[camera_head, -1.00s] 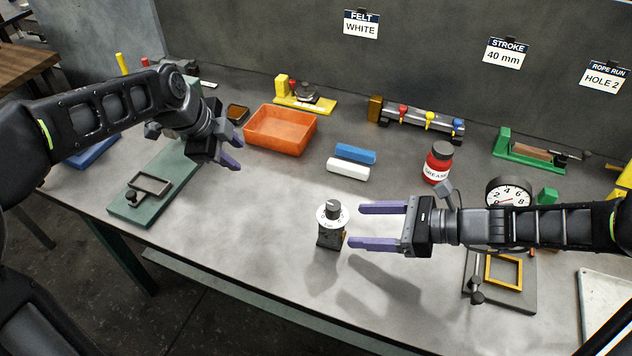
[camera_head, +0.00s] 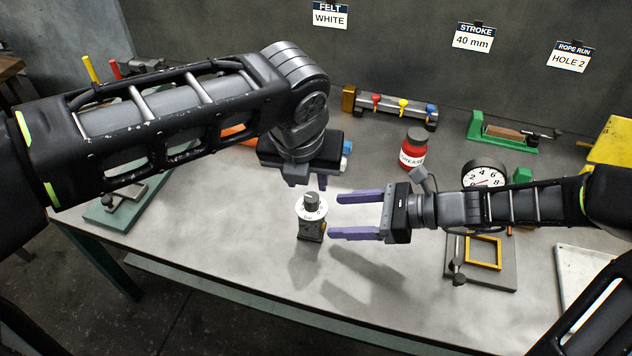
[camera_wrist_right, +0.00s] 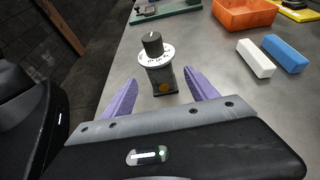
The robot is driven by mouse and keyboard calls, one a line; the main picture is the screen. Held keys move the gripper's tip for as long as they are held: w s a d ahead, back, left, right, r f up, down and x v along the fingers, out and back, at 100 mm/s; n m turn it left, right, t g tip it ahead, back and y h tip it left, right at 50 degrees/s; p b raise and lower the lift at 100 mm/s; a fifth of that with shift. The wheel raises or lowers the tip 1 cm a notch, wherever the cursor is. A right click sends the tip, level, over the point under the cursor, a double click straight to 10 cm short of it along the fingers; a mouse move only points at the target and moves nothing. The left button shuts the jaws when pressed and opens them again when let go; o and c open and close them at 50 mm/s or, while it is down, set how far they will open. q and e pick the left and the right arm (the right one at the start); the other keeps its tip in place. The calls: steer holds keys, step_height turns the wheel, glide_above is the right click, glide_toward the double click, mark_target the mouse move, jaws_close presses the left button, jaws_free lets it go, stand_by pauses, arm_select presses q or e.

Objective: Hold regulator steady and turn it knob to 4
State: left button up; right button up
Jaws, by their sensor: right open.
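The regulator (camera_head: 311,231) is a small dark block with a white numbered dial and a dark knob (camera_head: 311,199) on top. It stands upright on the grey table. It also shows in the right wrist view (camera_wrist_right: 160,82), beyond and between the two fingers. My right gripper (camera_head: 337,215) is open and empty, its purple fingers pointing left, just right of the regulator and apart from it. My left gripper (camera_head: 305,182) hangs fingers down, just behind the knob in the picture. Its fingers are mostly hidden, so its opening is unclear. The dial's set number is too small to read.
A red grease jar (camera_head: 412,151), a round gauge (camera_head: 484,176) and a plate with a yellow frame (camera_head: 482,253) stand to the right. White and blue blocks (camera_wrist_right: 256,59) and an orange tray (camera_wrist_right: 243,14) lie behind. The table front near the regulator is clear.

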mark_target(312, 217)
steer(key=shift+x, duration=3.85)
steer(key=shift+c, duration=0.2)
jaws_close()
